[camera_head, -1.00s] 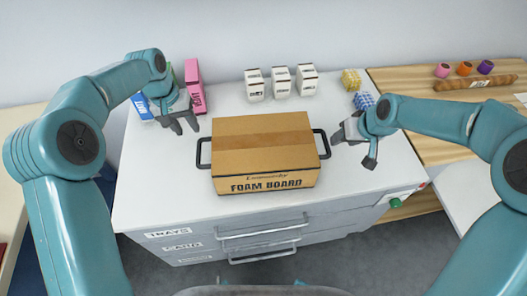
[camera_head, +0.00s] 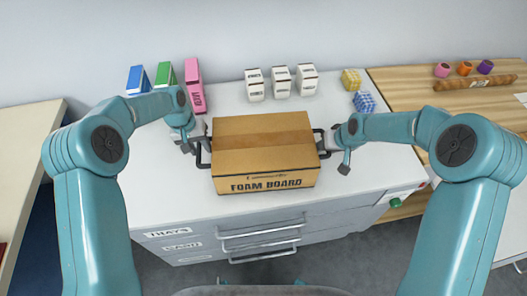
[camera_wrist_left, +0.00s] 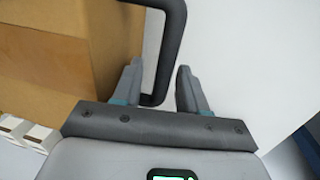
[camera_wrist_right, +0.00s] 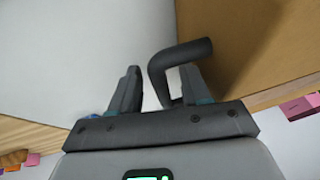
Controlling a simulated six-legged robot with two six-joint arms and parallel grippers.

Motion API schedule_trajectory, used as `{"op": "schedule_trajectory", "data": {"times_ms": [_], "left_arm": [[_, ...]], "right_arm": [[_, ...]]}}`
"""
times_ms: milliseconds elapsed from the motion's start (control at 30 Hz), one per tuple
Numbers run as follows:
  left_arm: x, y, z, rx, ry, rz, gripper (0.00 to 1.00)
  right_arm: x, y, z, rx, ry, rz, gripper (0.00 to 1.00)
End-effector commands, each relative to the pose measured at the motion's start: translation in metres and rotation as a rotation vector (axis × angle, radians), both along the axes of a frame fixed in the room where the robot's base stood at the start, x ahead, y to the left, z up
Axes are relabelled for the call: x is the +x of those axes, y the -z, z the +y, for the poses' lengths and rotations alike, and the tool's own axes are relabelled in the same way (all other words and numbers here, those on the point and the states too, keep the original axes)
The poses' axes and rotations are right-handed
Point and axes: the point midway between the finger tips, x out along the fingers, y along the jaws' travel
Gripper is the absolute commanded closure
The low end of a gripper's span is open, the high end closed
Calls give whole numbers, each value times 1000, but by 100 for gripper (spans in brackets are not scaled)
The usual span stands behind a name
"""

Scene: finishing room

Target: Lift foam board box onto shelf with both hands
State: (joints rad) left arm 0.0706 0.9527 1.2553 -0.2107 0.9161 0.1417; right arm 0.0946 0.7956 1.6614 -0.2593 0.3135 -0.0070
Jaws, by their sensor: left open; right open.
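The brown foam board box (camera_head: 263,155) sits upright on the white cabinet top, with a black handle on each side. My left gripper (camera_head: 197,148) is at the left handle (camera_head: 203,155). In the left wrist view, the open fingers (camera_wrist_left: 160,85) stand on either side of the handle bar (camera_wrist_left: 170,45). My right gripper (camera_head: 336,152) is at the right handle (camera_head: 322,146). In the right wrist view its open fingers (camera_wrist_right: 160,90) have the handle (camera_wrist_right: 180,58) between them, close to one finger. No shelf is identifiable in these views.
Blue, green and pink binders (camera_head: 165,76) stand behind at left. Several white cartons (camera_head: 281,81) stand at the back middle. Yellow and blue patterned blocks (camera_head: 364,101) are at the back right. A wooden surface (camera_head: 425,100) with rolls adjoins at right.

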Motion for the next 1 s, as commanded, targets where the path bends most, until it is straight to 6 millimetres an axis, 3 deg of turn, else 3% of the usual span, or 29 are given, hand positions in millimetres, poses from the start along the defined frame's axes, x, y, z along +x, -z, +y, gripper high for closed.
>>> {"op": "schedule_trajectory", "data": {"times_ms": [33, 133, 167, 1000], "left_arm": [[0, 0, 0, 0, 0, 0, 68], [0, 0, 0, 0, 0, 0, 100], [0, 0, 0, 0, 0, 0, 100], [0, -1, 0, 0, 0, -1, 100]], "right_arm": [[0, 0, 0, 0, 0, 0, 63], [0, 0, 0, 0, 0, 0, 96], [0, 0, 0, 0, 0, 0, 100], [0, 0, 0, 0, 0, 1, 100]]}}
